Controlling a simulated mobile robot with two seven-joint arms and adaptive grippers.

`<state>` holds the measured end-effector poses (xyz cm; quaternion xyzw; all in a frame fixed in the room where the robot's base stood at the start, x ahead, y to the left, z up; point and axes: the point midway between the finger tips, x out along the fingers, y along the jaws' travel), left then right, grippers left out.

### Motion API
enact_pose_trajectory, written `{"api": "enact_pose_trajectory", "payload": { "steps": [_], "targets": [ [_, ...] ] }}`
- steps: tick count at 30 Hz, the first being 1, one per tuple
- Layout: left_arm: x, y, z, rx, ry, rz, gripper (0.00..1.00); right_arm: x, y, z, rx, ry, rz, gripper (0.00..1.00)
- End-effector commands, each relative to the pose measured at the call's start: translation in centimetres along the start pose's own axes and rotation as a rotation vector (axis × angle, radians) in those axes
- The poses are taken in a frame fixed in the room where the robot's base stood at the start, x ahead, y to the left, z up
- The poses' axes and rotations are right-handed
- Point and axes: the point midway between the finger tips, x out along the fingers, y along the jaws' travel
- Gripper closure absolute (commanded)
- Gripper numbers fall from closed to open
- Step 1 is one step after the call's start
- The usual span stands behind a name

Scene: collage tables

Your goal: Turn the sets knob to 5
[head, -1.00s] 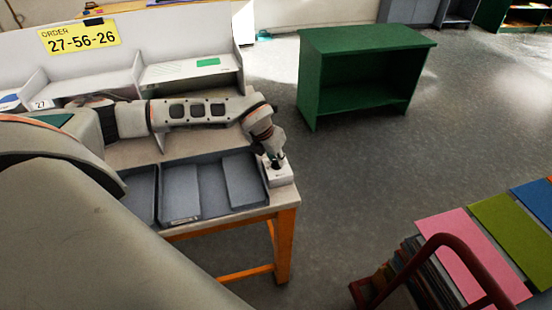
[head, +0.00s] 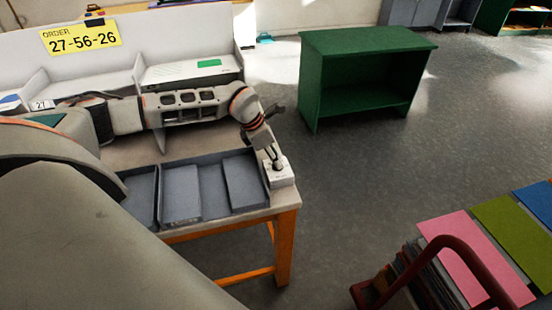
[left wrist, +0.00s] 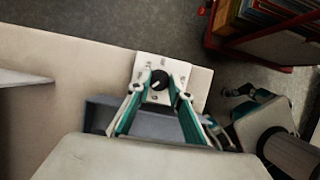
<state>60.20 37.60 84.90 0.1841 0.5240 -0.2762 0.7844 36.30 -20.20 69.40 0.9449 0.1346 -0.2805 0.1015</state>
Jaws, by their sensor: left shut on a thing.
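The sets knob (left wrist: 159,80) is a round black dial with a light pointer mark on a small white box (left wrist: 148,66). Small marks lie around it, too blurred to read. The box (head: 281,178) sits on the table's right front corner in the head view. My left gripper (head: 277,163) points down at the box. In the left wrist view its teal-lined fingers (left wrist: 159,88) are on either side of the knob, shut on it. My right gripper (left wrist: 241,102) seems to show at the right of the left wrist view; its jaw opening is unclear.
Grey trays (head: 217,209) lie on the table left of the box. A yellow order card (head: 81,38) reads 27-56-26. A green shelf (head: 364,45) stands beyond on the floor. A red-railed rack with coloured sheets (head: 458,245) is at the lower right.

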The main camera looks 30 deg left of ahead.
Motion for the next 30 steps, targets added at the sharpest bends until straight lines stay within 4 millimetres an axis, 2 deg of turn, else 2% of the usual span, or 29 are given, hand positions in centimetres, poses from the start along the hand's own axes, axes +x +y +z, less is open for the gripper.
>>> {"api": "enact_pose_trajectory", "payload": {
  "steps": [16,17,18,19,30],
  "targets": [
    [-0.06,0.09,0.05,0.029,0.0,-0.01,1.0,-0.06,0.12,-0.47,0.0,0.008,0.002,0.6],
    [-0.06,0.09,0.05,0.029,0.0,-0.01,0.77,-0.06,0.12,-0.48,0.0,0.008,0.002,0.6],
    [-0.06,0.09,0.04,0.028,0.0,-0.01,0.67,-0.06,0.12,-0.48,0.0,0.008,0.002,0.6],
    [-0.05,0.08,0.04,0.028,0.0,-0.01,0.63,-0.06,0.12,-0.48,0.0,0.008,0.002,0.6],
    [-0.23,0.07,0.02,0.028,0.0,-0.01,0.63,-0.01,0.17,-0.1,-0.004,0.001,0.002,0.6]
  ]
}}
